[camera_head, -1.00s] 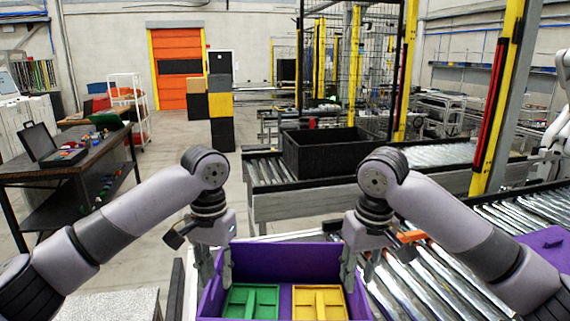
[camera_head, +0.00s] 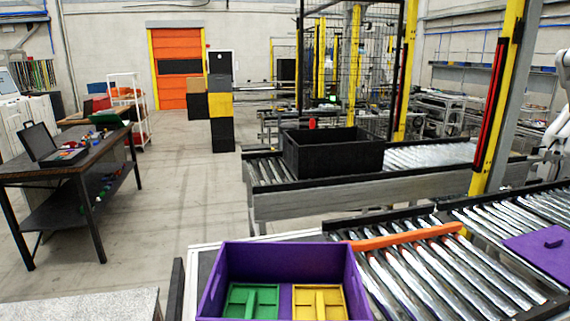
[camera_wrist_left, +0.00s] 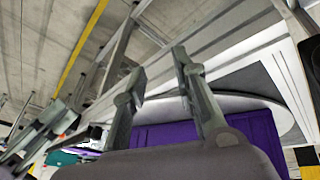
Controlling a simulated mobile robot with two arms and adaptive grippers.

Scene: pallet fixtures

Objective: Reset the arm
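No arm or gripper of mine shows in the head view. In the left wrist view my left gripper (camera_wrist_left: 158,64) has its two fingers apart with nothing between them. A purple surface (camera_wrist_left: 258,128) lies behind its fingers there; I cannot tell for certain what it belongs to. In the head view a purple bin (camera_head: 290,260) stands at the bottom middle. A green part (camera_head: 250,302) and a yellow part (camera_head: 319,303) lie side by side in it.
A roller conveyor (camera_head: 420,275) with an orange bar (camera_head: 405,238) runs right of the bin. A purple plate (camera_head: 545,246) lies on the rollers at far right. A black crate (camera_head: 333,154) sits on a conveyor behind. A workbench (camera_head: 75,165) stands left, with open floor beside it.

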